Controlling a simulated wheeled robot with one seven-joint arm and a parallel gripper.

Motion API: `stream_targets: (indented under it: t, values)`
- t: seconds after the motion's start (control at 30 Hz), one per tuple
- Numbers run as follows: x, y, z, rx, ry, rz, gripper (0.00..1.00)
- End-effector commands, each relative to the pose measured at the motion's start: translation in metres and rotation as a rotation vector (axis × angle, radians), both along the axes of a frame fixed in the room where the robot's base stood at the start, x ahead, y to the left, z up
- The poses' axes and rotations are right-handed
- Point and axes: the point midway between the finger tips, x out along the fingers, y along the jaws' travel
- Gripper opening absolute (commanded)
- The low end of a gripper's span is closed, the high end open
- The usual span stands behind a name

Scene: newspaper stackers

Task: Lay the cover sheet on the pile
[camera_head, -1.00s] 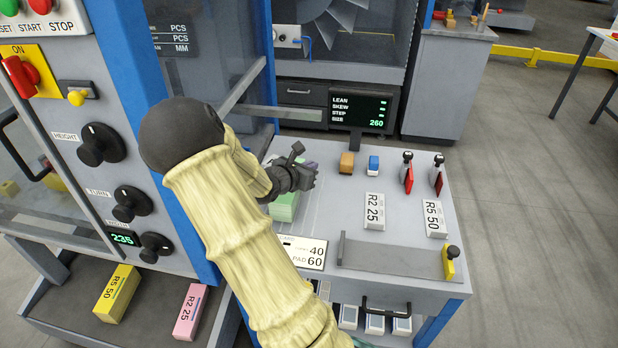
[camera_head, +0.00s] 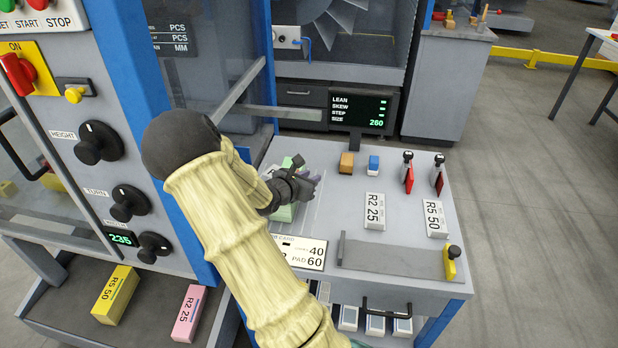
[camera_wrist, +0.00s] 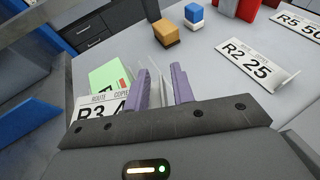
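A light-green pile (camera_head: 285,213) stands at the left of the worktop, mostly behind my arm and gripper; it also shows in the wrist view (camera_wrist: 106,75). A white sheet marked R3 (camera_wrist: 92,110) appears at the pile's near end, apparently on it. Its right part is hidden by my finger and gripper body, so I cannot tell how squarely it sits. My gripper (camera_head: 314,178) is over the pile. In the wrist view its purple fingers (camera_wrist: 163,88) stand apart, with clear upright panels visible beyond them and nothing seen gripped.
White plates R2 25 (camera_head: 375,212) and R5 50 (camera_head: 435,219) lie to the right. An orange block (camera_head: 346,163), a blue block (camera_head: 374,165) and red-handled tools (camera_head: 408,178) stand behind. A screen (camera_head: 360,110) rises at the back. The right front has a grey tray (camera_head: 395,260).

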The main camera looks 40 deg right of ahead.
Motion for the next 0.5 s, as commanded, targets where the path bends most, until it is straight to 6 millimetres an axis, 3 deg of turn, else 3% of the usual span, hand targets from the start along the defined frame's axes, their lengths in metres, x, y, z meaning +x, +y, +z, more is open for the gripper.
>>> stream_targets:
  t: [0.27, 0.5]
  values:
    - [0.0, 0.0, 0.005, 0.0, 0.001, 0.0, 0.25]
    - [-0.009, 0.032, 0.017, 0.001, -0.001, 0.004, 0.25]
